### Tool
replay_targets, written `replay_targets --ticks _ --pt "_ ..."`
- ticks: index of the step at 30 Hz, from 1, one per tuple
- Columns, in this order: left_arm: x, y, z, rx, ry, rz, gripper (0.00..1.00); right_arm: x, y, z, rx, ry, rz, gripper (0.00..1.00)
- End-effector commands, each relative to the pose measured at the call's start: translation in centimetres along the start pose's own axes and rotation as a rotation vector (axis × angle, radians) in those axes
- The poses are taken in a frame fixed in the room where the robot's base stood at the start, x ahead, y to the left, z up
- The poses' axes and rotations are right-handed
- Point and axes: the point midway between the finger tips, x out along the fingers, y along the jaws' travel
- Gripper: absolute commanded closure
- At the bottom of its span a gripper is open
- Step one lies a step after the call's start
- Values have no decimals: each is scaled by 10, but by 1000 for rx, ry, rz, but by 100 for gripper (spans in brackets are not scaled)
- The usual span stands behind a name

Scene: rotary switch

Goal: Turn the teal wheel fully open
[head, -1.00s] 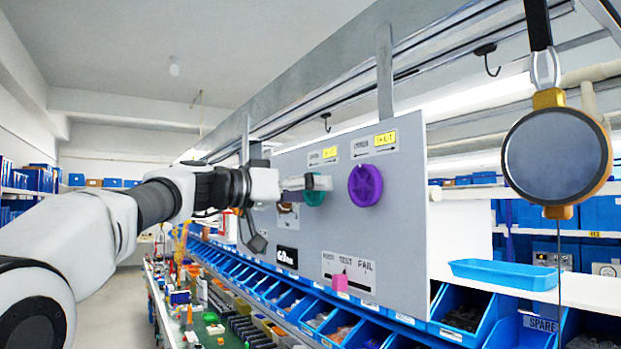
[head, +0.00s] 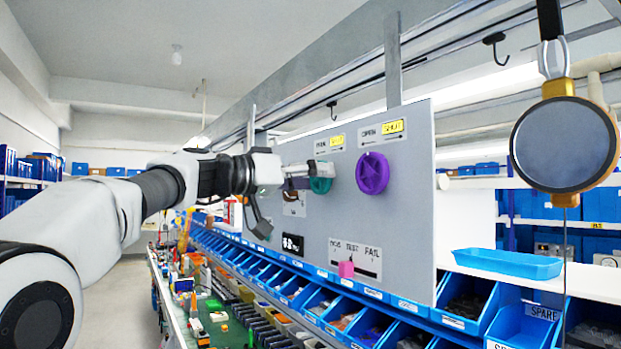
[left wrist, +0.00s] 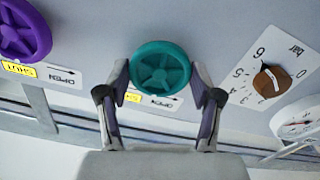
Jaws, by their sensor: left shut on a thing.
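The teal wheel (head: 321,185) is mounted on a grey upright panel (head: 400,230). It shows whole, with its spokes, in the left wrist view (left wrist: 160,68). My left gripper (head: 316,171) is at the wheel, its fingers partly covering it in the head view. In the left wrist view the two fingers of this gripper (left wrist: 160,75) are shut on the wheel's rim, one on each side. A label with an arrow and a yellow tag sits beside the wheel, partly hidden by a finger. My right gripper is not in view.
A purple wheel (head: 372,173) is to the right of the teal one on the panel. A pink slider (head: 346,269) sits below. A brown knob (left wrist: 271,81) and a gauge (left wrist: 297,120) show in the wrist view. Blue bins (head: 470,305) stand below the panel.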

Motion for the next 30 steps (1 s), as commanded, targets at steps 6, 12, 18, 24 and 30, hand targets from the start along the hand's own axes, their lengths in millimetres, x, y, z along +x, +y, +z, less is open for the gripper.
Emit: replay_targets --ticks 6,12,18,24,30 --pt "1 0 1 -157 -2 1 70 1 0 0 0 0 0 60" --pt "1 1 1 -343 -2 0 70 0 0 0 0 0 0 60" --pt "1 2 0 -534 -3 0 70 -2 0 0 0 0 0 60" --pt "1 2 0 -724 -3 0 70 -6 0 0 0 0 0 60" --pt "1 2 -1 -915 -3 0 70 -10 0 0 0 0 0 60"
